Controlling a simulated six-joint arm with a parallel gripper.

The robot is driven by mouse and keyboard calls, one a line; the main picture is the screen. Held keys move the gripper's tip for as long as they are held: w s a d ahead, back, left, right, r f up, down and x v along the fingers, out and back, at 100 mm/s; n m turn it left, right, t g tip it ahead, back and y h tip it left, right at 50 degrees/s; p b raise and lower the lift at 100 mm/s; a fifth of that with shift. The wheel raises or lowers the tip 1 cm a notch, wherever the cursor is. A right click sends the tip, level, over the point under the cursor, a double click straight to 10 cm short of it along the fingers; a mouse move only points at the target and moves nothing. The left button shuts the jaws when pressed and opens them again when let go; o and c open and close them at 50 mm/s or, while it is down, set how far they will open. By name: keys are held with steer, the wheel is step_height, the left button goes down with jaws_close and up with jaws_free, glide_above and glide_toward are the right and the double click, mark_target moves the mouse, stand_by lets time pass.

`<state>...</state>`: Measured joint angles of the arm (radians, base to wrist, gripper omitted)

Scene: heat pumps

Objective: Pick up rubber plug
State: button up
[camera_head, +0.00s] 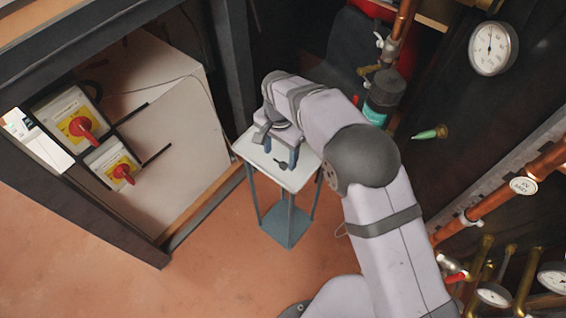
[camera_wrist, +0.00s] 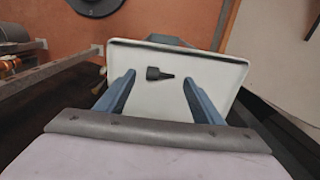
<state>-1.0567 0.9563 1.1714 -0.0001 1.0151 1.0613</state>
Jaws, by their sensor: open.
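The rubber plug (camera_wrist: 158,74) is small, black and tapered. It lies on its side on a white-topped stand (camera_wrist: 205,64), its narrow end pointing right in the wrist view. In the head view the plug (camera_head: 281,164) shows as a dark spot on the stand's top (camera_head: 296,180). My gripper (camera_wrist: 160,76) is open, its two blue fingers apart on either side of the plug in the wrist view. In the head view my gripper (camera_head: 279,158) is over the stand, close to the plug. I cannot tell the exact height of the fingers above the top.
A white cabinet and red rotary switches (camera_head: 82,127) are at the left. A black and teal canister (camera_head: 383,98) is behind my arm. Copper pipes (camera_head: 500,195) and gauges (camera_head: 493,48) are at the right. Open floor (camera_head: 215,270) lies in front of the stand.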

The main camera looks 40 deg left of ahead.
mark_target(280, 163)
steer(key=shift+f, duration=1.35)
steer(key=c, duration=1.1)
steer(key=shift+r, duration=0.15)
